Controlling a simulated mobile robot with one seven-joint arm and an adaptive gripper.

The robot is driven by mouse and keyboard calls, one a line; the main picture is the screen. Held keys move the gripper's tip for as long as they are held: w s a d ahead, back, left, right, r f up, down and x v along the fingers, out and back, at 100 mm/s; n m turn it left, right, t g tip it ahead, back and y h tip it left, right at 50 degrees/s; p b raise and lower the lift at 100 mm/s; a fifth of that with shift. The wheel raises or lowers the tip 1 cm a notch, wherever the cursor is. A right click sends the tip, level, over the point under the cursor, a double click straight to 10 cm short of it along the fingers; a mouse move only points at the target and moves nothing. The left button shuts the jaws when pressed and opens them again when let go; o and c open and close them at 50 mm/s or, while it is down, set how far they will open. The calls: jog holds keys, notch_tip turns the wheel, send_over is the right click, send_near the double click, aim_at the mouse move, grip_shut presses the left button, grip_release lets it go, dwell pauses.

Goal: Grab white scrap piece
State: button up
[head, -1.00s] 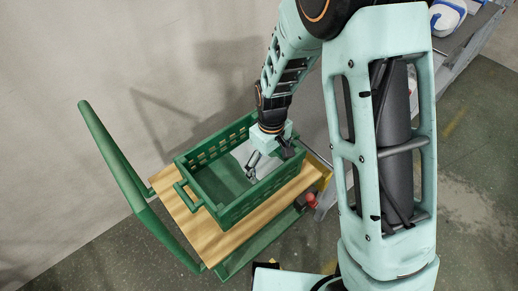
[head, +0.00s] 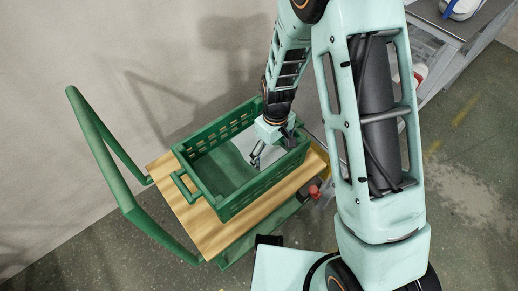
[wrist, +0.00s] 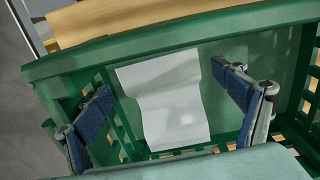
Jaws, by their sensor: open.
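The white scrap piece (wrist: 168,100) is a pale, slightly bent sheet inside the green crate (wrist: 265,35). In the wrist view it lies between the two fingers of my gripper (wrist: 165,97), with a gap on each side. My gripper is open, with blue-padded fingers, and holds nothing. In the head view my gripper (head: 273,150) points down into the right part of the crate (head: 240,203). Part of the white scrap piece (head: 241,143) shows there, partly hidden by my gripper.
The crate sits on a wooden cart deck (head: 203,226) with a green push handle (head: 100,150) at the left. The crate walls surround my gripper closely. A pale wall stands behind. A grey shelf unit (head: 455,45) is at the upper right.

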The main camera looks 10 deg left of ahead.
aim_at(272, 159)
notch_tip(272, 159, down, 4)
jog(key=shift+w+f+b, duration=0.1)
jog(key=shift+f+b, duration=0.05)
jog(key=shift+b, duration=0.35)
jog(key=c, duration=0.9)
